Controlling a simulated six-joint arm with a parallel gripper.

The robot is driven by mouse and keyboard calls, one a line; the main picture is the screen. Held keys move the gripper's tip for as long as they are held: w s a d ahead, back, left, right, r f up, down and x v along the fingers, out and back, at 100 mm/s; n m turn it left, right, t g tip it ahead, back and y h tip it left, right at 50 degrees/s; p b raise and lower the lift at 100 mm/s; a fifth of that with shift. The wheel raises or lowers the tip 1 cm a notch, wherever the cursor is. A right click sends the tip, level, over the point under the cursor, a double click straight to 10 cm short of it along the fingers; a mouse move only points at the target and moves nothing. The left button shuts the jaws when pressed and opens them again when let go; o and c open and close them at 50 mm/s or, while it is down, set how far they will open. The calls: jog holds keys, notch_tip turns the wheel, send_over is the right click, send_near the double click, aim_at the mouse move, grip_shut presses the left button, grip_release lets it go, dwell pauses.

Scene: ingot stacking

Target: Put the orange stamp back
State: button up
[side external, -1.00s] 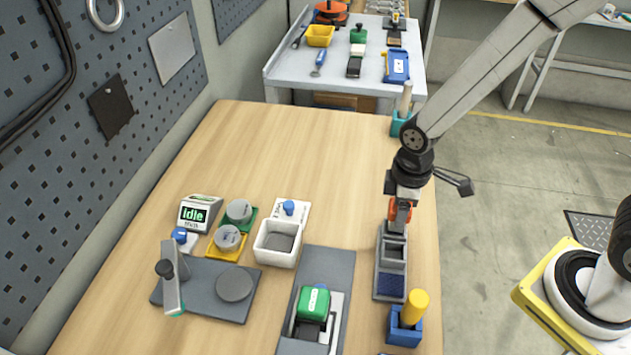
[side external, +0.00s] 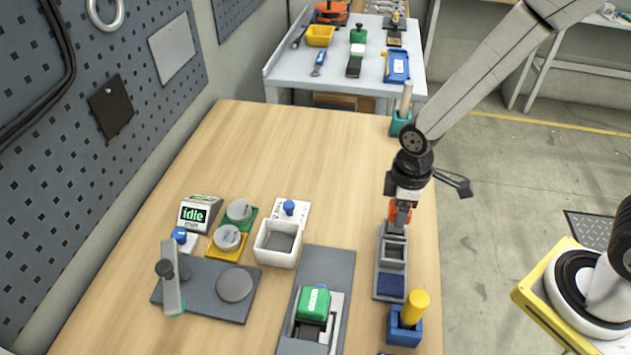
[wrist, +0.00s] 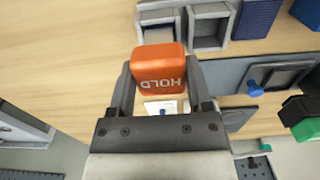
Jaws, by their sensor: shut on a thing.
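My gripper (side external: 402,222) is shut on the orange stamp (side external: 393,212). In the wrist view the stamp (wrist: 160,68), marked HOLD, sits between the two fingers. The grey stamp rack (side external: 377,278) stands near the table's right edge, with open compartments and a dark blue pad at its near end. The gripper and stamp are at the rack's far end. In the wrist view the rack (wrist: 233,24) shows two open compartments just beyond the stamp. The stamp's underside is hidden, and I cannot tell its exact height over the rack.
A blue holder with a yellow-handled tool (side external: 416,305) stands just nearer than the rack. A teal holder (side external: 398,125) is behind my gripper. A green stamp (side external: 314,301) and a white bin (side external: 277,257) lie to the left. The table's middle back is clear.

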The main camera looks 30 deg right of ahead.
jog(key=shift+f, duration=1.2)
dwell(1.1)
dwell(0.8)
jog(key=o, duration=0.8)
jog(key=shift+r, duration=0.1)
jog(key=shift+r, duration=0.95)
jog(key=shift+o, duration=1)
jog(key=shift+r, duration=0.1)
